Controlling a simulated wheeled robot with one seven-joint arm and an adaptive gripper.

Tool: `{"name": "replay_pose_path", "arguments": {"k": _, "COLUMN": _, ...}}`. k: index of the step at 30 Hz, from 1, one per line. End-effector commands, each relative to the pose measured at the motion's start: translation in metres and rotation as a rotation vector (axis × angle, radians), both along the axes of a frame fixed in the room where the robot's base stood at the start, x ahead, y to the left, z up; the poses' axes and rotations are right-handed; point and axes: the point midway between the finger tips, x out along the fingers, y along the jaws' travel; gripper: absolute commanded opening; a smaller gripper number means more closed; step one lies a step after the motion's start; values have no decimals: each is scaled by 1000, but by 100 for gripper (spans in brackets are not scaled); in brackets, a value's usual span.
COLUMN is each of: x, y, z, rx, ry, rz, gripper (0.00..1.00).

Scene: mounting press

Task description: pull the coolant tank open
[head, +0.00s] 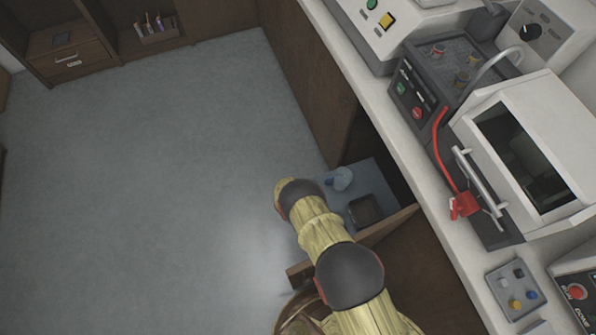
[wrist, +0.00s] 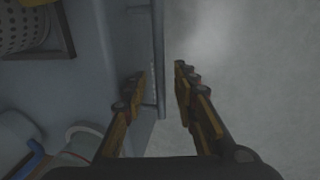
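The coolant tank, seemingly the blue-grey tray-like unit (head: 377,184), sits low in the cabinet opening under the counter, with a pale round part and a dark square basket on top. In the wrist view its grey top (wrist: 95,75) fills the left side. A thin upright bar (wrist: 160,60), seemingly its handle, runs along its front edge. My gripper (wrist: 163,80) is open, with one finger on the tank side of the bar and the other over the floor. I cannot tell whether either finger touches it. In the head view my arm hides the gripper.
A brown panel (head: 388,227) juts out beside the tank, close to my arm. The grey floor (head: 150,180) to the left is clear.

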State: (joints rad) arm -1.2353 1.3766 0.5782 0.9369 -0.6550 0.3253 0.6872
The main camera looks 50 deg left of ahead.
Motion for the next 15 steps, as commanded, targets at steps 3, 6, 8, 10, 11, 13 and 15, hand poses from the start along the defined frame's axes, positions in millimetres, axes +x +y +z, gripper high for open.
{"name": "replay_pose_path", "arguments": {"k": 3, "x": 0, "y": 1, "z": 2, "rx": 1, "ry": 0, "rz": 0, "gripper": 29}}
{"name": "replay_pose_path", "arguments": {"k": 6, "x": -1, "y": 2, "z": 9, "rx": 1, "ry": 0, "rz": 0, "gripper": 29}}
{"name": "replay_pose_path", "arguments": {"k": 8, "x": -2, "y": 2, "z": 15, "rx": 1, "ry": 0, "rz": 0, "gripper": 29}}
{"name": "replay_pose_path", "arguments": {"k": 10, "x": -4, "y": 4, "z": 25, "rx": 2, "ry": -1, "rz": 0, "gripper": 29}}
{"name": "replay_pose_path", "arguments": {"k": 11, "x": -5, "y": 4, "z": 30, "rx": 3, "ry": -1, "rz": 0, "gripper": 29}}
{"name": "replay_pose_path", "arguments": {"k": 13, "x": -7, "y": 5, "z": 41, "rx": 2, "ry": -1, "rz": -1, "gripper": 29}}
{"name": "replay_pose_path", "arguments": {"k": 15, "x": -9, "y": 6, "z": 52, "rx": 2, "ry": -1, "rz": -1, "gripper": 29}}
